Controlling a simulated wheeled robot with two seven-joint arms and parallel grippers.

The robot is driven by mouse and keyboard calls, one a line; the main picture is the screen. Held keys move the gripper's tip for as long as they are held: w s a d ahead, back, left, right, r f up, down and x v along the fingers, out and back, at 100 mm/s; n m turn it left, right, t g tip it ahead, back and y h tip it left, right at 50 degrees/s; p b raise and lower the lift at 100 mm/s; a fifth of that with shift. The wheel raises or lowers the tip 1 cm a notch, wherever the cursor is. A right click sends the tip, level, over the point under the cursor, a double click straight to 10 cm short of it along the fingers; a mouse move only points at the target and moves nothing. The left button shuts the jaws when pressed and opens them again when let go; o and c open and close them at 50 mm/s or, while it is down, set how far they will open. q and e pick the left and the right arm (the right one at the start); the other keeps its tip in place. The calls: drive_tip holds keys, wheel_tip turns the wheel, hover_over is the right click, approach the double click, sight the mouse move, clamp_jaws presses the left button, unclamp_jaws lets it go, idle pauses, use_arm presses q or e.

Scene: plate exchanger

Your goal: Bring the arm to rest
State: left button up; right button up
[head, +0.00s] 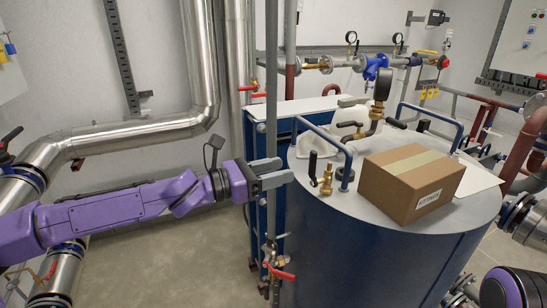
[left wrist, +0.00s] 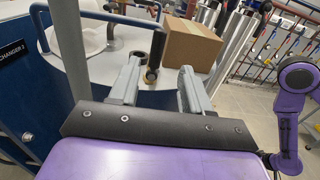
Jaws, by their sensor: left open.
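My left arm (head: 120,212) is purple and reaches in from the left in the head view. Its gripper (head: 282,173) is open and empty at the left edge of the blue tank, beside a thin vertical pipe. In the left wrist view the two grey fingers (left wrist: 157,85) stand apart with nothing held between them. A black-handled valve (left wrist: 154,62) shows beyond the fingers. My right gripper is not seen in the head view.
The thin vertical pipe (head: 271,100) stands close to my left gripper. Silver pipes (head: 140,133) run behind my arm.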

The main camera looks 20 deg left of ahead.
use_arm(q)
drive_tip(key=s+f+m+g+y+b, duration=0.1)
drive_tip(key=s+f+m+y, duration=0.2)
drive_tip(key=f, duration=0.8)
drive_tip(key=s+f+m+g+y+b, duration=0.15)
drive_tip(key=f+y, duration=0.25)
drive_tip(key=f, duration=0.8)
drive_tip(key=s+f+m+g+y+b, duration=0.1)
drive_tip(key=s+f+m+g+y, duration=0.15)
drive_tip(key=f, duration=0.85)
drive_tip(key=s+a+f+m+g+y+b, duration=0.1)
drive_tip(key=s+a+f+m+y+b, duration=0.1)
drive_tip(key=s+a+f+m, duration=0.2)
drive_tip(key=s+a+f+m+g+y+b, duration=0.1)
drive_tip(key=s+a+f+m+y+b, duration=0.1)
drive_tip(key=s+a+f, duration=0.4)
drive_tip(key=s+a+f+m+g+y+b, duration=0.1)
drive_tip(key=s+a+f+m+y+b, duration=0.2)
drive_tip(key=s+f, duration=1)
drive_tip(key=s+a+m+y, duration=0.1)
drive_tip(key=s+a+m, duration=0.2)
drive_tip(key=shift+s+f, duration=0.2)
drive_tip(key=shift+s, duration=0.05)
drive_tip(key=shift+c, duration=0.5)
